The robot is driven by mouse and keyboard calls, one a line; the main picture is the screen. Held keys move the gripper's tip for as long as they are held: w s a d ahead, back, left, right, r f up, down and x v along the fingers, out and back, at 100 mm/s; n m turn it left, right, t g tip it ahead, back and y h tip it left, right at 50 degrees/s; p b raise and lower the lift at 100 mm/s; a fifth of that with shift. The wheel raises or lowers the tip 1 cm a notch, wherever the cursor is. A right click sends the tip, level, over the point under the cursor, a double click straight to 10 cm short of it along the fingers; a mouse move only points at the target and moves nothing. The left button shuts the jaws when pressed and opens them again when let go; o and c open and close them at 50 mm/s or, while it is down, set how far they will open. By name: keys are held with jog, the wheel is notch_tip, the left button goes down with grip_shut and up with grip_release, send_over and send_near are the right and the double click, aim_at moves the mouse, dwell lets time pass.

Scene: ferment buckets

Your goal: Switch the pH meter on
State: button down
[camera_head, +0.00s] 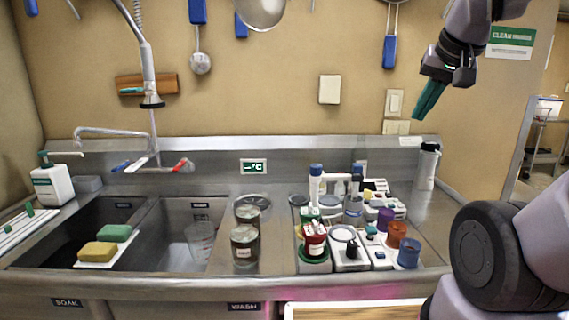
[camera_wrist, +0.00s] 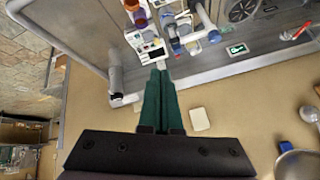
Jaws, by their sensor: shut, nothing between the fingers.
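My gripper (camera_head: 419,114) has green fingers, shut and empty, and hangs in the air at the upper right, in front of the wall and above the counter. It also shows in the wrist view (camera_wrist: 160,72), its fingertips overlapping the near edge of a white device with a display and small coloured buttons (camera_wrist: 150,44). That device (camera_head: 385,206) stands at the back right of the counter in the head view, partly hidden. A white unit with a black knob (camera_head: 348,255) and a narrow white unit beside it (camera_head: 377,256) stand in front. I cannot tell which is the pH meter, or read any display.
Purple, orange and blue cups (camera_head: 396,235) stand near the devices. Blue-capped items (camera_head: 316,185) and a red container (camera_head: 315,240) crowd the left side. A steel flask (camera_head: 427,166) stands at the back right. The sink (camera_head: 175,235) and faucet lie left.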

jog(key=c, duration=1.2)
grip_release()
jog(key=shift+s+a+r+y, duration=0.2)
jog(key=shift+s+a+y, duration=0.25)
jog(key=shift+s+a, duration=0.15)
jog(key=shift+s+a+r+y, duration=0.2)
jog(key=shift+s+a+y, duration=0.25)
jog(key=shift+s+a, duration=0.1)
jog(key=shift+o, duration=1.2)
jog(key=shift+s+a, duration=0.1)
jog(key=shift+s, duration=0.05)
jog(key=n+g, duration=0.3)
jog(key=n, duration=0.6)
send_over(390, 196)
jog(key=s+d, duration=0.2)
jog(key=s, duration=0.3)
notch_tip(390, 196, down, 26)
jog(key=x, duration=1.1)
jog(key=shift+w+d, duration=0.15)
